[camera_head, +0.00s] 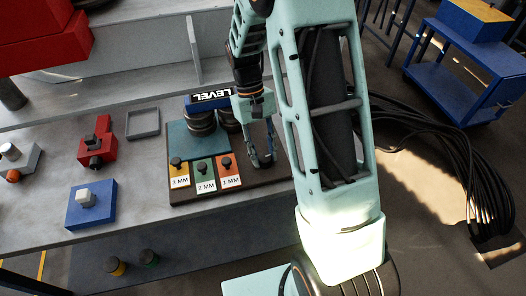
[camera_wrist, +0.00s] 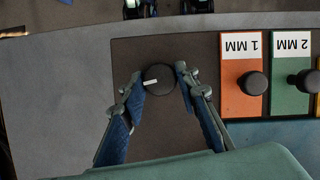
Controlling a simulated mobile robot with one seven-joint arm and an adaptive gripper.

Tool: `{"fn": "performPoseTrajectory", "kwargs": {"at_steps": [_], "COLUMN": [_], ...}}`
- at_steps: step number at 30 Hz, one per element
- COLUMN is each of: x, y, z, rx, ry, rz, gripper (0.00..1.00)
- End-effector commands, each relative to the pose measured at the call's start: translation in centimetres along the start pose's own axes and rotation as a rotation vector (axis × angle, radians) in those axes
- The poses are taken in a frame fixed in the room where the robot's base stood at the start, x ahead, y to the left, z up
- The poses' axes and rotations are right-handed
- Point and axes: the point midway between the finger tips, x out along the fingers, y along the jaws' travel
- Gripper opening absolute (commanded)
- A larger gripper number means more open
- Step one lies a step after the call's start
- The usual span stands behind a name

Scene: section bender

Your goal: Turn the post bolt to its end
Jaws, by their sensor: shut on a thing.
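The post bolt (camera_wrist: 158,80) shows in the wrist view as a round black head with a white line across its left half, on a dark brown plate (camera_wrist: 205,50). My gripper (camera_wrist: 159,76) has its two blue-padded fingers on either side of the head, shut on it.
Beside the bolt are black-knobbed plates marked 1 MM (camera_wrist: 240,100), 2 MM (camera_head: 204,182) and 3 MM (camera_head: 178,181). Red (camera_head: 97,150) and blue (camera_head: 90,208) blocks and a grey tray (camera_head: 143,123) lie left.

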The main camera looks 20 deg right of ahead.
Motion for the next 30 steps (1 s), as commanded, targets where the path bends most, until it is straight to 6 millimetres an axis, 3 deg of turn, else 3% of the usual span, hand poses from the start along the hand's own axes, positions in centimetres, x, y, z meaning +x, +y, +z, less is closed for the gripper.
{"fn": "performPoseTrajectory", "kwargs": {"at_steps": [15, 30], "x": [-0.06, -0.02], "y": [0.30, 0.34], "z": [0.02, 0.04], "rx": [0.381, 0.501], "ry": [0.003, 0.002], "rz": [-0.158, -0.208], "gripper": [0.04, 0.04]}}
